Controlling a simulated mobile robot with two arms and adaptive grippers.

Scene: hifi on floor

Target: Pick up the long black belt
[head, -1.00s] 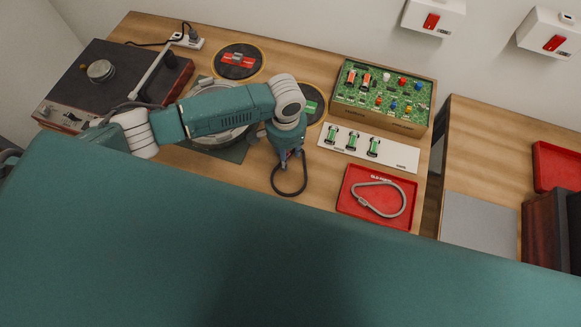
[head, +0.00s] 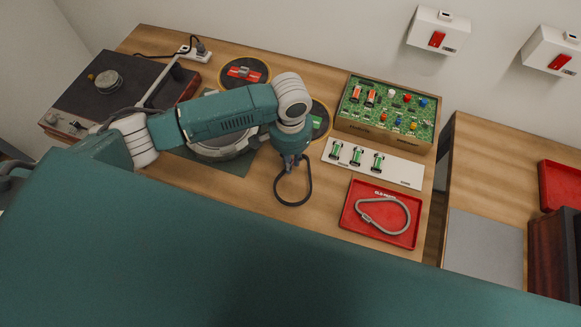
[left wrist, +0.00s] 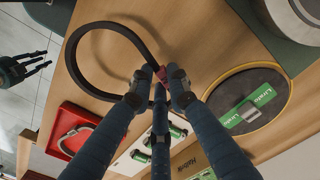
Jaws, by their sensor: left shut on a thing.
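The black belt (head: 294,205) is a thin dark loop held at one end by my left gripper (head: 291,163). In the left wrist view the belt (left wrist: 71,58) curves out to the upper left from the fingertips of my left gripper (left wrist: 160,76), which are shut on it. In the head view the loop hangs below the fingers, in front of the bare wood; I cannot tell its exact height. My right gripper (left wrist: 24,70) shows at the left edge of the left wrist view, fingers spread and empty, over the floor. It does not show in the head view.
A red tray (head: 352,220) with a grey belt (head: 404,215) lies to the right. Behind it are a white strip (head: 400,172) with green parts and a circuit box (head: 376,134). A turntable (head: 75,95) stands at the left. A gap separates the second table (head: 484,170).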

